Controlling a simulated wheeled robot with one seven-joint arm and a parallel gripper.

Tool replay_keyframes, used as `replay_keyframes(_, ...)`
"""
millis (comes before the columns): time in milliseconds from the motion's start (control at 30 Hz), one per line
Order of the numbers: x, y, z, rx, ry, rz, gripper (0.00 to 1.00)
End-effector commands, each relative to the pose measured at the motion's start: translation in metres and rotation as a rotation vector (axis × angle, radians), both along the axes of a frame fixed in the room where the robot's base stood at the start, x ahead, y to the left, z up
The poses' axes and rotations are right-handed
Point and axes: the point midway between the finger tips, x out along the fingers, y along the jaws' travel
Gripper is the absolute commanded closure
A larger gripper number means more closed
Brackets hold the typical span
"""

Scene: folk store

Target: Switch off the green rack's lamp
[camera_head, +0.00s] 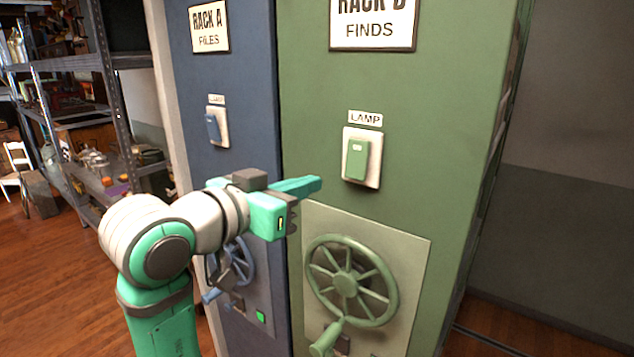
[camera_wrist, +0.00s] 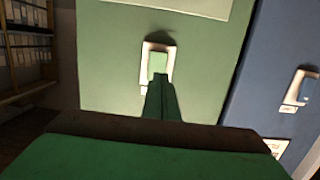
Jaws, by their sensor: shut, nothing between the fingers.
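The green rack (camera_head: 440,130) stands at the right of the head view, signed "FINDS". Its lamp switch (camera_head: 356,158) is a green rocker on a white plate, under a "LAMP" label (camera_head: 365,118). My gripper (camera_head: 318,183) is shut and empty, its fingertips left of and slightly below the switch in the head view. In the wrist view the shut fingers (camera_wrist: 161,85) point at the green switch (camera_wrist: 158,62) and overlap its lower edge. I cannot tell whether they touch it.
The blue rack (camera_head: 235,90) stands left of the green one, with its own blue lamp switch (camera_head: 212,127). A green handwheel (camera_head: 346,282) with a crank handle sticks out below the green switch. Metal shelving (camera_head: 110,100) with goods stands at the far left.

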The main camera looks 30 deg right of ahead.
Motion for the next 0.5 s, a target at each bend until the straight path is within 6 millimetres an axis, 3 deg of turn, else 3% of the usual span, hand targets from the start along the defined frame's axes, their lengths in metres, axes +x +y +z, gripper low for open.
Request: replay_keyframes(500, 0.035, -0.087, -0.013, -0.001, 0.002, -0.004, 1.00)
